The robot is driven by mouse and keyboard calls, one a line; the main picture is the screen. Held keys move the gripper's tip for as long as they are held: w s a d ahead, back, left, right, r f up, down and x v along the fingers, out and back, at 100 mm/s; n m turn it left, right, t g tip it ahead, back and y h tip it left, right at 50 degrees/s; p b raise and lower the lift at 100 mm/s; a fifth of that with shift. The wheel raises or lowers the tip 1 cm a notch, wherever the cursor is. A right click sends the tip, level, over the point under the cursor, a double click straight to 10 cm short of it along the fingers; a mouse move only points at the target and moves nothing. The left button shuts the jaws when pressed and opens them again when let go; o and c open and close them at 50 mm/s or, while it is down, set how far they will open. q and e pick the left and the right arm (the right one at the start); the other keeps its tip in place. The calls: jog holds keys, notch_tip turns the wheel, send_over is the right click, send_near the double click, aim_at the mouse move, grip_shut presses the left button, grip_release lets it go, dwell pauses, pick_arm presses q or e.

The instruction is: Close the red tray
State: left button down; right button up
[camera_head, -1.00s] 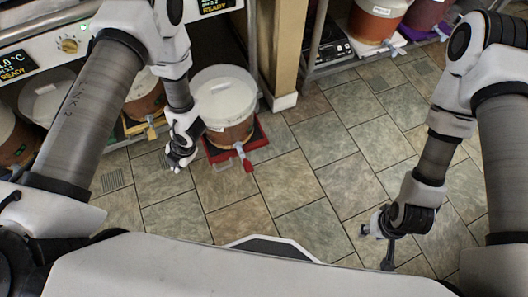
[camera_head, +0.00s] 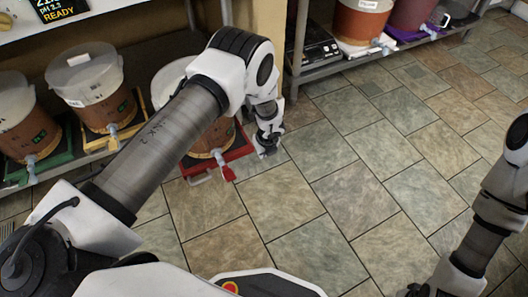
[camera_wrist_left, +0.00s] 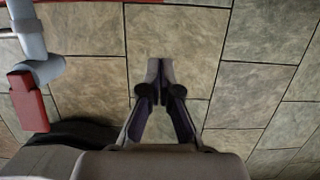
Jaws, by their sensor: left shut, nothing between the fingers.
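The red tray (camera_head: 240,152) juts out over the floor, bearing a white-lidded brown bucket (camera_head: 170,72) with a grey tap and red handle (camera_head: 228,173). My left arm crosses in front and hides part of the bucket and tray. My left gripper (camera_head: 266,150) is just right of the tray, shut and empty. In the left wrist view its fingertips (camera_wrist_left: 160,65) meet above floor tiles, with the red handle (camera_wrist_left: 28,100) to the left and a red tray edge (camera_wrist_left: 90,2) at the top. My right gripper (camera_head: 416,290) is partly cut off at the bottom; its jaws are unclear.
Buckets on a yellow tray (camera_head: 98,140) and a green tray (camera_head: 52,160) stand to the left on the low shelf. A post (camera_head: 262,30) stands behind my left wrist. Another shelf (camera_head: 350,60) holds a black device and more buckets. The floor in front is clear.

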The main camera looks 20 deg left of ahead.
pick_arm(q)
jog(key=w+a+f+b, duration=0.3)
jog(key=a+f, duration=0.1)
jog(key=f, duration=0.1)
jog(key=shift+w, duration=0.2)
pick_arm(e)
notch_tip(320, 180, down, 4)
